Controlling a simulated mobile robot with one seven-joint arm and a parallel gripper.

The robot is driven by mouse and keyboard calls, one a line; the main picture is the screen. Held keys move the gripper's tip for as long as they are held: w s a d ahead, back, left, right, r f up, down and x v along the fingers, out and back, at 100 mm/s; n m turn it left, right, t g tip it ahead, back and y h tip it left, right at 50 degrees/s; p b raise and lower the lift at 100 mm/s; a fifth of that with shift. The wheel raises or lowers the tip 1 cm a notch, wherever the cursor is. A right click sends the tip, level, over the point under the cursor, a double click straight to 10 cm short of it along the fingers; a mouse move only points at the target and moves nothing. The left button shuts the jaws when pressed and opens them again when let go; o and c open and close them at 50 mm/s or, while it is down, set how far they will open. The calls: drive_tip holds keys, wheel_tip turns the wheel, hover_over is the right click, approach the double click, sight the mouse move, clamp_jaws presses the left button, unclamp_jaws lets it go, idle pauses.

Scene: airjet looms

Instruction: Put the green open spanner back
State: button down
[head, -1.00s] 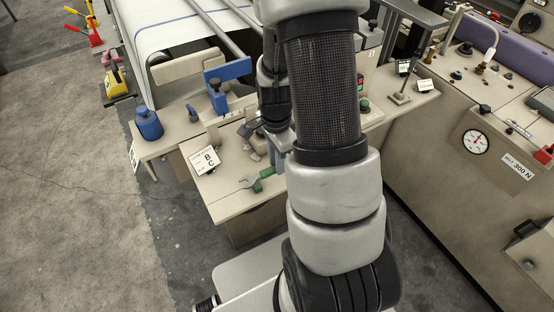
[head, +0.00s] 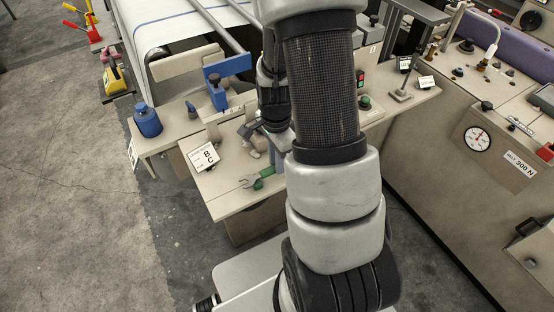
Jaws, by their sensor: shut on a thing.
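The green open spanner (head: 262,178) shows just left of my arm, over the front part of the beige bench top (head: 226,202). Its grey open jaw points left and its green handle runs right toward my gripper. My gripper (head: 280,165) points down at the handle and is shut on the spanner. My arm hides the fingertips in part and the far end of the handle. I cannot tell whether the spanner touches the bench top or hangs slightly above it.
A white card marked B and C (head: 203,157) stands left of the spanner. A blue bottle (head: 147,120) and a blue bracket (head: 226,68) are farther back. A machine with a dial (head: 477,140) stands at the right. The floor at the left is mostly clear.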

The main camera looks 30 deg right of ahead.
drive_tip(key=shift+f, duration=0.4)
drive_tip(key=c, duration=1)
unclamp_jaws()
drive_tip(key=shift+c, duration=0.2)
drive_tip(key=shift+r, duration=0.1)
drive_tip(key=shift+r+p, duration=2.2)
drive_tip(key=shift+r, duration=0.8)
